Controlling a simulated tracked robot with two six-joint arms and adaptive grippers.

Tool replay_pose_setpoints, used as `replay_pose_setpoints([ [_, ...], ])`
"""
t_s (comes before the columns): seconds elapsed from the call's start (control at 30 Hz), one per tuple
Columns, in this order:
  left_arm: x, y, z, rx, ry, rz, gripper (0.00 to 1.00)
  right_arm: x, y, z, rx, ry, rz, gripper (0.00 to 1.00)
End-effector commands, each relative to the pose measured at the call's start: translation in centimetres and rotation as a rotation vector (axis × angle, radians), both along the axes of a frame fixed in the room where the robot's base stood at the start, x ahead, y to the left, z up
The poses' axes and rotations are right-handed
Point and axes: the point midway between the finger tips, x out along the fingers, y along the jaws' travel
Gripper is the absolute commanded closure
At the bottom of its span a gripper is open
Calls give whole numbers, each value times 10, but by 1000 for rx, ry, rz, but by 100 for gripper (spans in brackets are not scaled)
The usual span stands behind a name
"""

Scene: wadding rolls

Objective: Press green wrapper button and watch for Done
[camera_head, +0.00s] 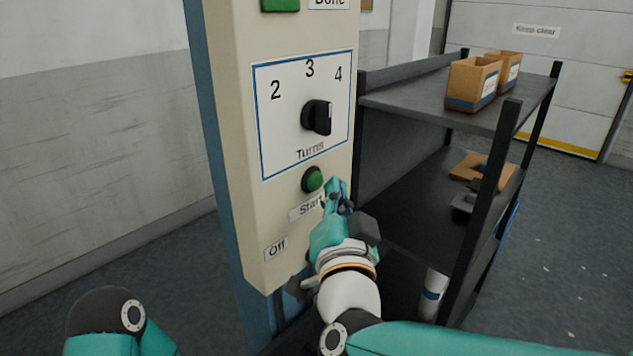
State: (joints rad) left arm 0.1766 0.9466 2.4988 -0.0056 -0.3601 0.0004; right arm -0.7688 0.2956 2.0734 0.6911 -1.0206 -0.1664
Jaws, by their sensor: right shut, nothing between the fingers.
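The green start button (313,179) sits on the cream control panel (232,110), above a label reading "Start". My right gripper (338,190) is shut and empty, its tips just right of and slightly below the button. I cannot tell whether it touches the panel. A green lamp or plate (280,5) and a "Done" label (329,3) are cut off by the top edge. The black Turns knob (317,117) is set on a dial marked 2, 3 and 4. Part of my left arm shows at the bottom left; its gripper is out of view.
An "Off" label (276,249) is low on the panel. A dark shelf rack (420,95) stands close on the right, with cardboard boxes (473,83) on top and a white roll (433,294) low down. Open floor (560,250) lies further right.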

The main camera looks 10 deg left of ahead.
Motion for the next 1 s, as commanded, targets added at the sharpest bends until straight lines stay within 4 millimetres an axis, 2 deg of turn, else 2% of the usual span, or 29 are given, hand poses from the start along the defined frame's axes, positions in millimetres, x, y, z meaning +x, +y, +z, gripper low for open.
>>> replay_pose_setpoints([
  [1.0,0,0,-1,0,0,0,57,3,8,1,0,0,0,100],
])
